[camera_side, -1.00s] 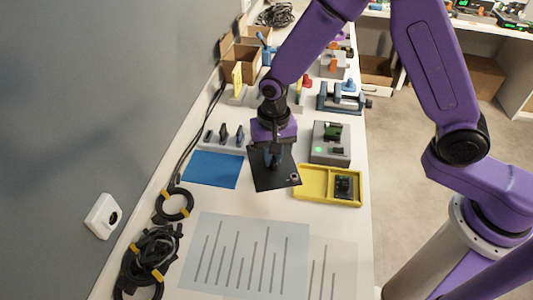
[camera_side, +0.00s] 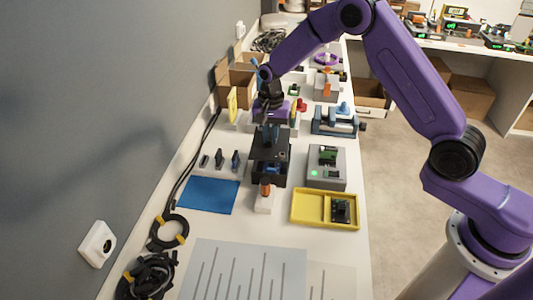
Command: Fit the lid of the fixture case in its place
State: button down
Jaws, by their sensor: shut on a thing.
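My gripper (camera_side: 270,140) points down, shut on a flat black plate, the lid (camera_side: 264,153). The lid looks roughly level. Below and in front of it shows a dark box, apparently the fixture case (camera_side: 267,181), with a small blue part (camera_side: 271,168) visible inside its near end. The lid covers the rear part of the case from this view. I cannot tell whether the lid touches the case or hangs above it. A white block with an orange-topped piece (camera_side: 265,190) stands at the near side of the case.
A grey box with a green board (camera_side: 326,174) and a yellow tray (camera_side: 311,207) stand to the right. A blue mat (camera_side: 208,195) and small dark clamps (camera_side: 220,159) lie to the left. A blue vise (camera_side: 335,122) is behind right. Cable coils (camera_side: 168,232) lie front left.

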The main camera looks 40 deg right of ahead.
aim_at(273, 148)
jog(key=shift+w+d+f, duration=0.1)
jog(key=shift+w+d, duration=0.5)
jog(key=shift+d, duration=0.25)
jog(key=shift+f, duration=2.25)
jog(key=shift+f, duration=1.15)
jog(key=c, duration=1.1)
grip_release()
jog(key=shift+o, duration=0.2)
